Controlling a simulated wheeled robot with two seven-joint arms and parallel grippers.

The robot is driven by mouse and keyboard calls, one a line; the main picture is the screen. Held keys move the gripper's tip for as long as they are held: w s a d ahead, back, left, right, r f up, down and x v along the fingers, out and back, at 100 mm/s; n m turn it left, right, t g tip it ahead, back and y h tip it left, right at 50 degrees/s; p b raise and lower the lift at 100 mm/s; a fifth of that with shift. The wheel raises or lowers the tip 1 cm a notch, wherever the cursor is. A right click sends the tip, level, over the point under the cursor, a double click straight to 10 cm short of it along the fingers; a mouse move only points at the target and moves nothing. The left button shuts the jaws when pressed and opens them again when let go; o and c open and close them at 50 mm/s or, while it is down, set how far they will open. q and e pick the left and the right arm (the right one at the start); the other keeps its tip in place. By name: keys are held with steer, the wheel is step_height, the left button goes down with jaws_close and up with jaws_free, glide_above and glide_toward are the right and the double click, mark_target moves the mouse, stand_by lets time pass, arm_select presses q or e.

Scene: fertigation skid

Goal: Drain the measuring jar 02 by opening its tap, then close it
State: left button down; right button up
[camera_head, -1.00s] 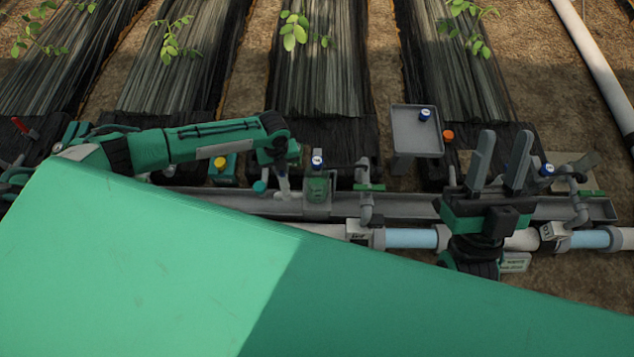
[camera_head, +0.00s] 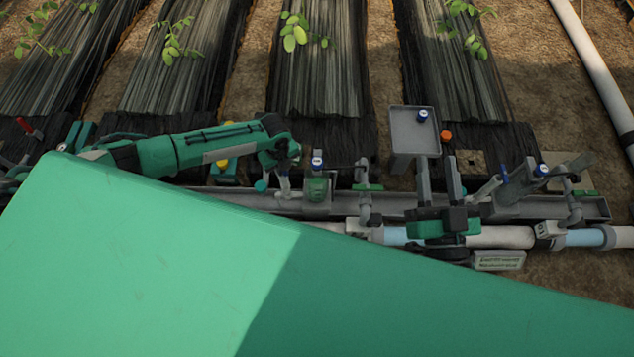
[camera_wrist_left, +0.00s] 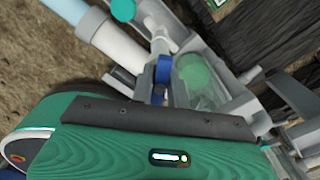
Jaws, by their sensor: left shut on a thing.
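A measuring jar (camera_head: 317,189) with green contents stands in a grey holder on the skid. It also shows in the left wrist view (camera_wrist_left: 197,76), with a blue tap handle (camera_wrist_left: 163,70) beside it. No jar number is readable. My right gripper (camera_head: 438,178) is open and empty, fingers pointing away over the pipework, to the right of the jar.
A grey tray (camera_head: 405,130) on a post carries a blue-capped bottle (camera_head: 422,115). Another holder with a blue tap (camera_head: 505,173) stands at the right. A grey gutter and pipes (camera_head: 500,237) run across. Planted beds lie behind.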

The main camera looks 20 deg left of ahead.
arm_select(q)
steer(key=n+p, duration=0.2)
steer(key=n, duration=0.1)
steer(key=shift+r, duration=0.15)
steer(key=shift+n+p, duration=0.5)
arm_select(e)
steer(key=s+a+f+g, duration=0.2)
steer(key=s+f+g, duration=0.2)
steer(key=f+g, duration=0.45)
arm_select(q)
steer(key=n+p, duration=0.2)
steer(key=n, duration=0.1)
steer(key=shift+n, duration=0.3)
steer(key=n+p, duration=0.3)
steer(key=n, duration=0.1)
steer(key=shift+n, duration=0.6)
arm_select(e)
steer(key=s+d+f+g+h, duration=0.1)
steer(key=s+d+g+h, duration=0.4)
steer(key=d, duration=0.5)
steer(key=shift+d+f+g, duration=0.25)
steer(key=shift+f+g, duration=0.05)
steer(key=shift+g, duration=0.25)
arm_select(q)
steer(key=shift+w+d, duration=0.1)
stand_by(3.0)
